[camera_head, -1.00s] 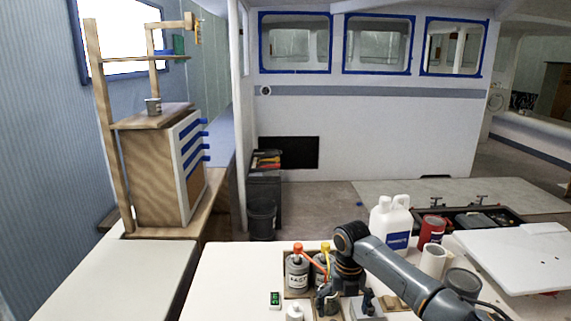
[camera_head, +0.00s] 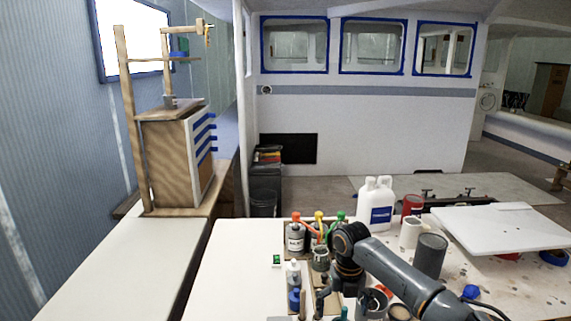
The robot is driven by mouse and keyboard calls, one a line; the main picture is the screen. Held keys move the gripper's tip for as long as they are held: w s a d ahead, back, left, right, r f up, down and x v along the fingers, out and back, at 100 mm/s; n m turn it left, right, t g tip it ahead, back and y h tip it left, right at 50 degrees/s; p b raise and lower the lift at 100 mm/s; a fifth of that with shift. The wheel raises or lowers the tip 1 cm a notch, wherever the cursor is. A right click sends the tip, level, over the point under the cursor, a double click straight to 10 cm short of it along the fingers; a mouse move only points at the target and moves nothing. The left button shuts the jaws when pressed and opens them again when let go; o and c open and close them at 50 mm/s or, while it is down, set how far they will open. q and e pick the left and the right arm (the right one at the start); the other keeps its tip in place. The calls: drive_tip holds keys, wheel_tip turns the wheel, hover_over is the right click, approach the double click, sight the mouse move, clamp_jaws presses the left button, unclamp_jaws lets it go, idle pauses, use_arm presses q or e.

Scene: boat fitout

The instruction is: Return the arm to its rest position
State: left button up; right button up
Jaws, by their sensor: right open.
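My right arm comes in from the lower right over the white worktop (camera_head: 236,248). Its gripper (camera_head: 322,304) points down at the near edge of the worktop, beside a wooden tray of small bottles and tins. The gripper is open and I see nothing held in it. Part of the gripper is hard to make out among the containers. My left arm and left gripper are not in view.
Bottles with red, yellow and green tops, one a grey bottle (camera_head: 295,238), crowd beside the arm. A white jug (camera_head: 375,205), a red can (camera_head: 411,206), a dark cylinder (camera_head: 430,256) and a white board (camera_head: 500,228) stand right. The worktop's left part is mostly clear.

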drive_tip(key=s+d+f+m+b, duration=0.15)
drive_tip(key=s+f+m, duration=0.4)
drive_tip(key=f, duration=0.85)
drive_tip(key=s+f+m+t+y+b, duration=0.15)
drive_tip(key=s+f+m, duration=0.45)
drive_tip(key=f, duration=0.7)
drive_tip(key=s+d+f+m+b, duration=0.15)
drive_tip(key=s+f+m, duration=0.45)
drive_tip(key=f, duration=0.8)
drive_tip(key=s+d+f+m+b, duration=0.2)
drive_tip(key=s+f+m, duration=0.3)
drive_tip(key=s+f, duration=0.3)
drive_tip(key=s+d+f+m+b, duration=0.15)
drive_tip(key=s+f+m, duration=0.4)
drive_tip(key=s, duration=0.55)
use_arm(q)
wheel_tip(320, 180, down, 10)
drive_tip(key=b, duration=0.1)
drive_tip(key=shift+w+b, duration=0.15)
drive_tip(key=shift+b, duration=0.25)
use_arm(e)
drive_tip(key=s+d+f+m, duration=0.1)
drive_tip(key=s+f+m, duration=0.2)
drive_tip(key=s, duration=0.7)
drive_tip(key=s+d+f+m+h, duration=0.1)
drive_tip(key=s+f+m, duration=0.1)
drive_tip(key=s, duration=0.8)
drive_tip(key=shift+d+f+m, duration=0.3)
drive_tip(key=shift+f+m, duration=0.1)
drive_tip(key=shift+f, duration=0.1)
